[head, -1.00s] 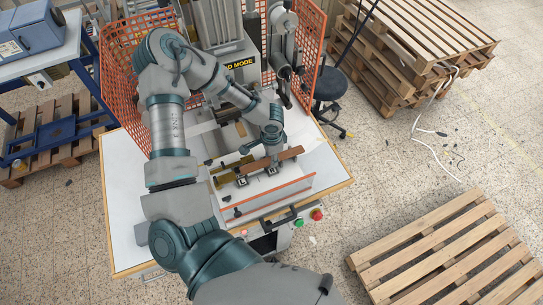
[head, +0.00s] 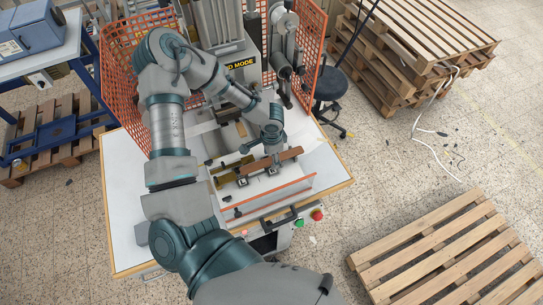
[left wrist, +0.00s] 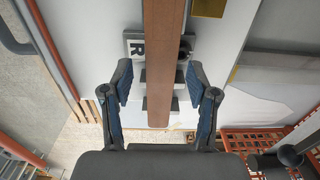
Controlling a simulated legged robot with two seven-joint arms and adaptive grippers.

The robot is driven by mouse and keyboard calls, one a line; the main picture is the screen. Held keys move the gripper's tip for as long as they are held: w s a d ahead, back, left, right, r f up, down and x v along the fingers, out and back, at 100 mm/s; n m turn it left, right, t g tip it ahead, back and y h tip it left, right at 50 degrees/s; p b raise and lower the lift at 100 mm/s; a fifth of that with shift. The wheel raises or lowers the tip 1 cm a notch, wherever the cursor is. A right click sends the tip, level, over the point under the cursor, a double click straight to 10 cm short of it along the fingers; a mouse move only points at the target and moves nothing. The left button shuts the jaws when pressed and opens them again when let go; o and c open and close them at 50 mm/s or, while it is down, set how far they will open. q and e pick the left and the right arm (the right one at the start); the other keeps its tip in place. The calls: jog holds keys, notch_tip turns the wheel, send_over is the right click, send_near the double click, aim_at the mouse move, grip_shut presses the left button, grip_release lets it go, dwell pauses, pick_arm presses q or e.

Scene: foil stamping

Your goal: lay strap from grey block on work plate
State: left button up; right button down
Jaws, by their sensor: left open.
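A long brown strap (head: 284,158) lies across small dark grey blocks (head: 243,181) on the white table in the head view. My left gripper (left wrist: 160,82) is open, with one finger on each side of the strap and gaps between. In the head view my left gripper (head: 272,147) is over the strap, largely hidden by its wrist. A brass-coloured plate (left wrist: 208,7), perhaps the work plate, shows at the top of the left wrist view. My right gripper is not seen.
The stamping press (head: 222,35) stands behind, with orange mesh guards (head: 305,40) at its sides. A low orange-edged rail (head: 270,196) crosses the table front, near green and red buttons (head: 317,215). The white table (head: 125,215) is clear at the left.

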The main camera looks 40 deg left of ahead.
aim_at(271, 161)
pick_arm(q)
notch_tip(271, 161, up, 12)
jog(key=shift+f, duration=0.2)
dwell(0.6)
